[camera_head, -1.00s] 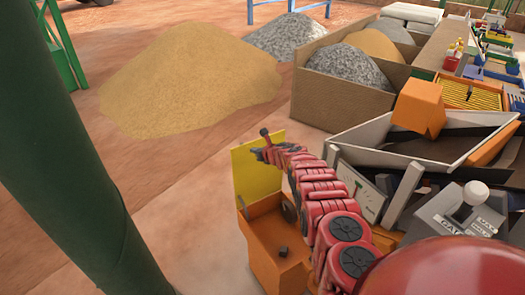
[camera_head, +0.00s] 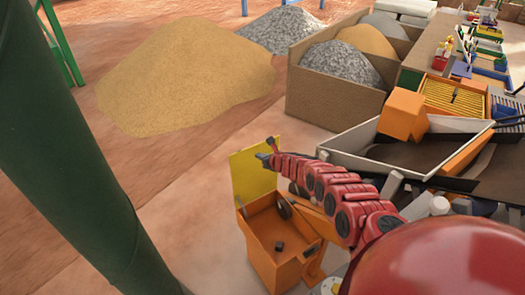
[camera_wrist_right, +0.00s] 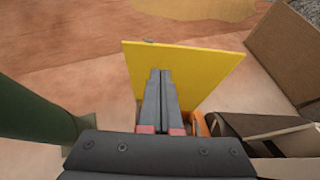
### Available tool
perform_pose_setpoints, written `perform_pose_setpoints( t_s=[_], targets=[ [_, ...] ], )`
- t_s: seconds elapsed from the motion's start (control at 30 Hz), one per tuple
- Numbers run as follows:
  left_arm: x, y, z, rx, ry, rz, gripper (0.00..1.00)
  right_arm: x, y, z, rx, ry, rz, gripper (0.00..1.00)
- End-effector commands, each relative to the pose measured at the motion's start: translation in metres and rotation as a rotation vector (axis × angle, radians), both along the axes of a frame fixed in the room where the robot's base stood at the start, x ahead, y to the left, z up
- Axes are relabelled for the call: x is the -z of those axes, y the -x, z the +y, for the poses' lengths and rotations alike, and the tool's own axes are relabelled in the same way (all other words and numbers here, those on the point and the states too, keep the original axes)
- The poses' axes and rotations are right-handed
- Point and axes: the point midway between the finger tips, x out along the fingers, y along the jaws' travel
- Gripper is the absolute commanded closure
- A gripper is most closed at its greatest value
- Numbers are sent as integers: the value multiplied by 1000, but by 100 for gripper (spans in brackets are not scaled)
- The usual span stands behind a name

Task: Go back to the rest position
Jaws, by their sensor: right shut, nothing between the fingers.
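My right gripper (camera_head: 268,153) is at the end of my red right arm, in the middle of the head view, near the raised yellow lid (camera_head: 252,176) of an orange box (camera_head: 268,238). The box stands open, with a small dark piece inside. In the right wrist view my gripper's dark fingers (camera_wrist_right: 160,75) are together and empty, in front of the yellow lid (camera_wrist_right: 190,65). I cannot tell whether they touch it. My left gripper is in neither view.
A white-rimmed hopper (camera_head: 350,162) and an orange block (camera_head: 403,115) stand to the right. Sand (camera_head: 185,80) and gravel (camera_head: 280,30) heaps lie behind, near a walled bin (camera_head: 325,103). A dark green post (camera_head: 75,170) rises at the left. Floor between is clear.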

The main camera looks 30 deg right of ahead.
Motion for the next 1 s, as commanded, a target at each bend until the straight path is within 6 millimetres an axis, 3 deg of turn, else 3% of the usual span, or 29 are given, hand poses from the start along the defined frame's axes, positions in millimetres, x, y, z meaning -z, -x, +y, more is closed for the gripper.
perform_pose_setpoints(
  t_s=[0.33, 0.6, 0.67, 0.83, 0.93, 1.0],
  targets=[
    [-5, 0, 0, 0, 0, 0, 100, -12, 14, -2, 2, 2, 2, 100],
    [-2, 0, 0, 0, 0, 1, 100, -7, 11, 2, 0, 31, 0, 100],
    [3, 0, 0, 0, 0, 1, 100, 3, 5, 5, -1, 85, -2, 100],
    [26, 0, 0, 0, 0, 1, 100, 61, -6, 1, 44, 438, 36, 100],
    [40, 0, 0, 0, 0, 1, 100, 97, 10, -10, 100, 736, 100, 100],
    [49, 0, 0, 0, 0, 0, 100, 112, 31, -21, 146, 961, 158, 100]
  ],
)
